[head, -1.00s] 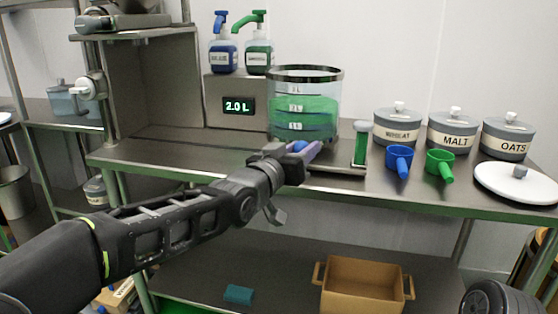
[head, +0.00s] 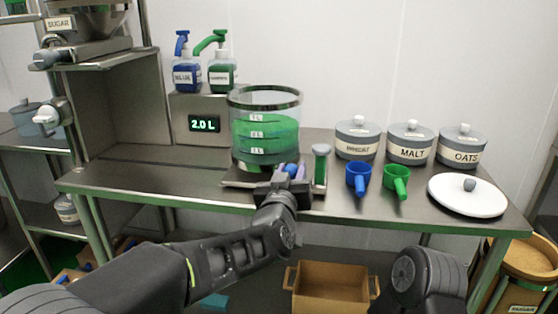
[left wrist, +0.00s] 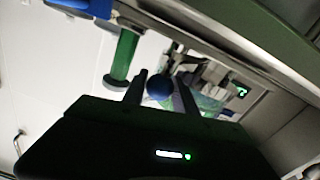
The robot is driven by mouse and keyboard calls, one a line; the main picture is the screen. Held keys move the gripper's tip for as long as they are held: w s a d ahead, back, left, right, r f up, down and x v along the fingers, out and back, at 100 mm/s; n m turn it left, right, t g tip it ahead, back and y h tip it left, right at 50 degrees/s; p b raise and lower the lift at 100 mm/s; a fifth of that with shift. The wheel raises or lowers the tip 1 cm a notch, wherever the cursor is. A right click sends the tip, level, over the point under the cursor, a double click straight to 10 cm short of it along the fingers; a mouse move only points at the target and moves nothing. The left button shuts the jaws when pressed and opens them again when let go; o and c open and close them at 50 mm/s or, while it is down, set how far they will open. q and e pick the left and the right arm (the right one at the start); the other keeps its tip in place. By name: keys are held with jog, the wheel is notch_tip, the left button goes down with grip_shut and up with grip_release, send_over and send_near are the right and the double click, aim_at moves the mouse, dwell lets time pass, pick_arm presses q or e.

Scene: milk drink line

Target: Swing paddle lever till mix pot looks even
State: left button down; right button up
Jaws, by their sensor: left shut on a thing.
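The clear mix pot (head: 265,130) stands on a flat base on the steel bench, holding green liquid crossed by darker bands and level marks. Whether the liquid is even throughout is hard to tell. My left gripper (head: 288,173) is at the pot's front right, shut on the paddle lever's blue ball knob (head: 291,169). In the left wrist view the blue knob (left wrist: 159,88) sits between the two fingers. The rest of the lever is mostly hidden by the gripper. My right gripper is out of view; only a dark part of that arm shows at lower right.
A green upright post (head: 320,170) stands close right of my left gripper. Blue (head: 359,177) and green (head: 397,180) scoops, lidded jars and a white lid (head: 467,195) lie further right. A 2.0 L display (head: 204,124) and pump bottles are behind left. The left bench is clear.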

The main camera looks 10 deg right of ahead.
pick_arm(q)
jog(key=shift+w+r, duration=0.1)
dwell(0.3)
jog(key=c, duration=1)
grip_release()
jog(key=v, duration=0.7)
jog(key=shift+s, duration=0.45)
